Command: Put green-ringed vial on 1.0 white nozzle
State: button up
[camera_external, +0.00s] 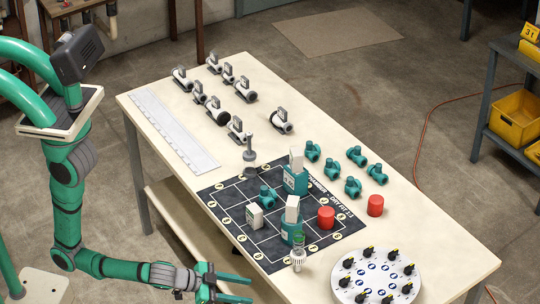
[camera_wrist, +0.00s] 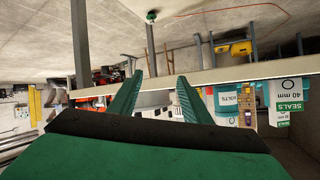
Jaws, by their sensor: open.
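A small clear piece with green on it (camera_external: 299,240) stands at the mat's front edge, by a teal-and-white box. It may be the green-ringed vial, but it is too small to be sure. A white ribbed piece (camera_external: 298,264) shows directly below it; I cannot tell whether the two are joined. No 1.0 marking is readable, so I cannot single out the white nozzle. My gripper (camera_external: 250,290) is open and empty, low at the table's near side, left of these pieces. In the wrist view its two teal fingers (camera_wrist: 157,84) are apart with nothing between them.
A round white tray (camera_external: 345,289) with several black-and-yellow pieces is at the right. White and teal fittings stand farther back. The table edge (camera_wrist: 225,74) crosses the wrist view.

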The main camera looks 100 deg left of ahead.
jog(key=s+d+f+m+t+h, duration=0.1)
jog(key=s+d+h, duration=0.1)
jog(key=s, duration=0.6)
jog(key=s+d+f+m+h, duration=0.1)
jog(key=s+d+m+h, duration=0.15)
jog(key=s, duration=0.65)
jog(key=s+a+r+n+t, duration=0.1)
jog(key=s+r+n+t, duration=0.1)
jog(key=s+r, duration=0.7)
jog(key=s, duration=0.2)
jog(key=shift+s+a+r+t, duration=0.2)
jog(key=shift+s+t, duration=0.1)
jog(key=shift+h, duration=0.25)
